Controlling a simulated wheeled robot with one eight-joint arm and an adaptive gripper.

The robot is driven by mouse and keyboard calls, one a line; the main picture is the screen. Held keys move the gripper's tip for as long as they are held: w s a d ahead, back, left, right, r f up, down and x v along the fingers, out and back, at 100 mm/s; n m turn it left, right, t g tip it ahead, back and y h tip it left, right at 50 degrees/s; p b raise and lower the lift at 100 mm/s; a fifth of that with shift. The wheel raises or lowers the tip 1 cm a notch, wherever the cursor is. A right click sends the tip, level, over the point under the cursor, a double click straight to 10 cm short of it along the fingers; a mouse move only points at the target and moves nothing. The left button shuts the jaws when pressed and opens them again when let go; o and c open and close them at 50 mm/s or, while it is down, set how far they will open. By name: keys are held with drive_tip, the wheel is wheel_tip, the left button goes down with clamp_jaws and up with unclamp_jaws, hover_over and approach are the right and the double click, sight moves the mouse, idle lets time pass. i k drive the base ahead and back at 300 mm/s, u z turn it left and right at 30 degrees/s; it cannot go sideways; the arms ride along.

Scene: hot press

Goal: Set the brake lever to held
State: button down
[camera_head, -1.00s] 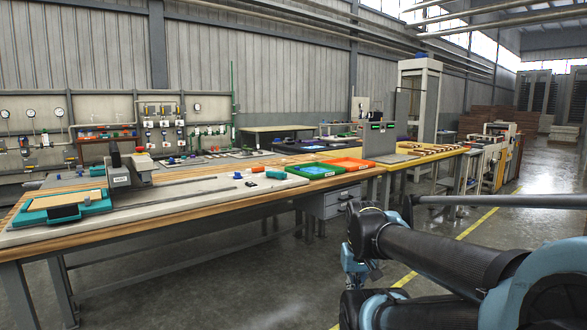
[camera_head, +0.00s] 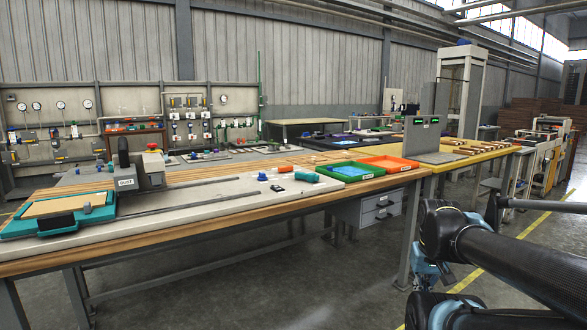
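A grey press carriage (camera_head: 137,172) stands at the left end of the long bench, with a small display on its front. A dark upright handle (camera_head: 123,152) rises from its left side and a red button (camera_head: 153,147) sits on top. I cannot tell for sure whether this handle is the brake lever, nor what position it is set to. My arm crosses the lower right, far from the carriage.
A teal tray with a tan board (camera_head: 62,207) lies left of the carriage. Rails run right along the pale bed (camera_head: 240,191). A green bin (camera_head: 336,176) and an orange bin (camera_head: 388,160) stand farther right. Open floor (camera_head: 310,285) lies before the bench.

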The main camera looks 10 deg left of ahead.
sight(285, 169)
drive_tip(key=u, duration=0.35)
drive_tip(key=i, duration=0.6)
drive_tip(key=u, duration=0.45)
